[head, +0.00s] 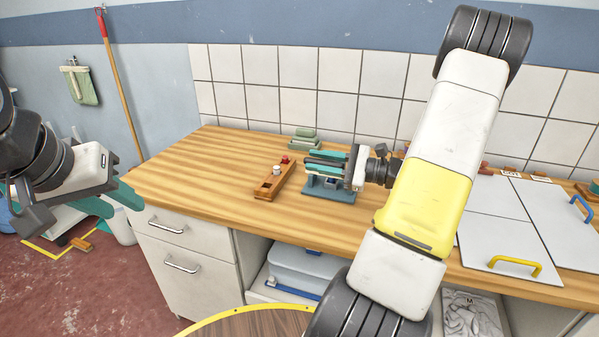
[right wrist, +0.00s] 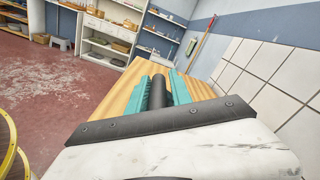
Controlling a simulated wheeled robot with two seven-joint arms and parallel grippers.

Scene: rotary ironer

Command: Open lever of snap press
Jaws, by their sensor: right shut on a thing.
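The snap press (head: 330,192) stands on the wooden counter, its blue-grey base showing below my right gripper. My right gripper (head: 326,161) reaches in from the right, its teal fingers lying along both sides of the press's dark lever (head: 318,161). In the right wrist view the lever (right wrist: 157,92) is a dark round bar between the two teal fingers, and the gripper (right wrist: 158,88) is shut on it. The lever's far parts and much of the press are hidden by the gripper. My left gripper (head: 112,200) is open and empty, left of the counter.
A wooden block tray (head: 268,191) with a white and a red piece lies left of the press. Green stacked pieces (head: 303,139) sit behind it. White panels with a yellow handle (head: 515,265) and a blue handle are at right. The counter's left end is clear.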

